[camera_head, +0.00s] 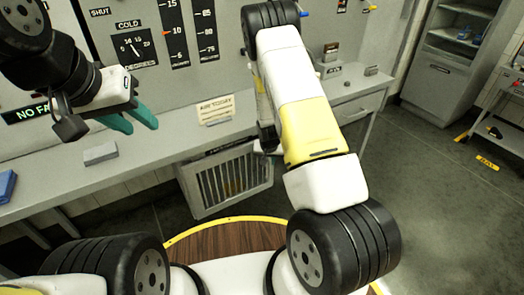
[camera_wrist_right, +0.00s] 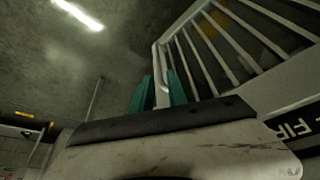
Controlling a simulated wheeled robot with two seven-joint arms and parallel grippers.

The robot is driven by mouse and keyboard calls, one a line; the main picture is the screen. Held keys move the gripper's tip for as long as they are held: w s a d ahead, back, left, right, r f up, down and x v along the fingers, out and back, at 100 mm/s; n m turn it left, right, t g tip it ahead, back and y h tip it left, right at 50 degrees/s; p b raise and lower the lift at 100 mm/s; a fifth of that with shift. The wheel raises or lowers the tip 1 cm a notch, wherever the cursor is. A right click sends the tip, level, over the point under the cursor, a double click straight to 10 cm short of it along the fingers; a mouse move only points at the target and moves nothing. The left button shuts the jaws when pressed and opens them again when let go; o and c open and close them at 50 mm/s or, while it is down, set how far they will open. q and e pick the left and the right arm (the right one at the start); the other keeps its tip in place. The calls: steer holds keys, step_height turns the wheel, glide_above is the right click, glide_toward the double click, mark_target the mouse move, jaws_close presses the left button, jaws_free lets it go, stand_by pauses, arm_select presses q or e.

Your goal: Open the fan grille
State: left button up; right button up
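The fan grille (camera_head: 206,187) is a grey frame with upright bars, low under the console. It stands at an angle to the console front, with a dark gap along its top. The bars (camera_wrist_right: 232,50) fill the upper right of the right wrist view. My right gripper (camera_wrist_right: 160,92) has its teal fingers on both sides of a pale upright bar at the grille's edge, with little gap visible. In the head view its fingers are hidden behind my right arm. My left gripper (camera_head: 130,118) is open and empty above the console desk, away from the grille.
The console desk (camera_head: 45,190) carries a grey block (camera_head: 100,153) and a blue item (camera_head: 6,185) at left. A paper sign (camera_head: 215,107) stands behind. A cabinet (camera_head: 448,75) and a cart (camera_head: 505,110) stand at right. The floor (camera_head: 440,200) at right is clear.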

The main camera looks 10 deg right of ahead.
mark_target(269, 168)
steer(key=x, duration=0.9)
steer(key=shift+s, duration=0.15)
jaws_close()
stand_by(1.2)
